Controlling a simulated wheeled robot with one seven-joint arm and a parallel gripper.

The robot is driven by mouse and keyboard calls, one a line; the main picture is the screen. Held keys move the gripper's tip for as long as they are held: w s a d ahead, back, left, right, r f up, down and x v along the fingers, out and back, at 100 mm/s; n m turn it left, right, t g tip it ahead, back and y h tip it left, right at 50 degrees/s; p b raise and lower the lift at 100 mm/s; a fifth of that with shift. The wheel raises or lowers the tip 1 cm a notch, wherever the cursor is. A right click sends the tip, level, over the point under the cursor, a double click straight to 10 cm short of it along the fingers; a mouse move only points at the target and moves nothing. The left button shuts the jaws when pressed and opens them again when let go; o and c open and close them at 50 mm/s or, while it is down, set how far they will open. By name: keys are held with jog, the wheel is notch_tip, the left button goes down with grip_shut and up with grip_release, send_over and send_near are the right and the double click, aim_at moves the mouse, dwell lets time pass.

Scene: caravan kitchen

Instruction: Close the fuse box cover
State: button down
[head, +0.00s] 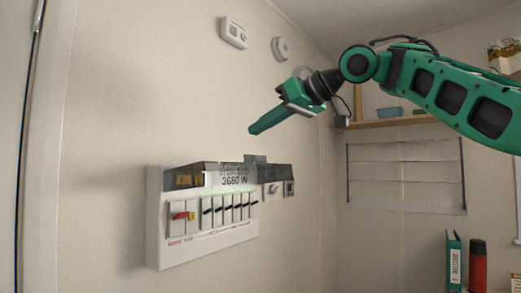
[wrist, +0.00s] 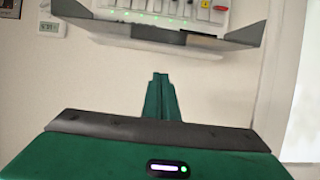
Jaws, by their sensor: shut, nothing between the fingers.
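The fuse box (head: 155,225) is a white box on the left wall, with a row of switches (head: 228,209) and a red and yellow main switch (head: 181,217). Its dark see-through cover (head: 190,176) is open: it sticks out along the top edge, and the switches are uncovered. In the wrist view the cover (wrist: 150,32) shows as a grey strip with raised ends, beside the switches (wrist: 165,8). My gripper (head: 252,131) is green, shut and empty, above the box and apart from the cover. Its fingertips also show in the wrist view (wrist: 160,77).
A wooden shelf (head: 385,122) and a blind (head: 405,180) are at the right. A binder (head: 454,262) and a red flask (head: 478,268) stand at lower right.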

jog(key=shift+w+a+f, duration=0.1)
jog(key=shift+f, duration=2.1)
jog(key=shift+a+f, duration=0.1)
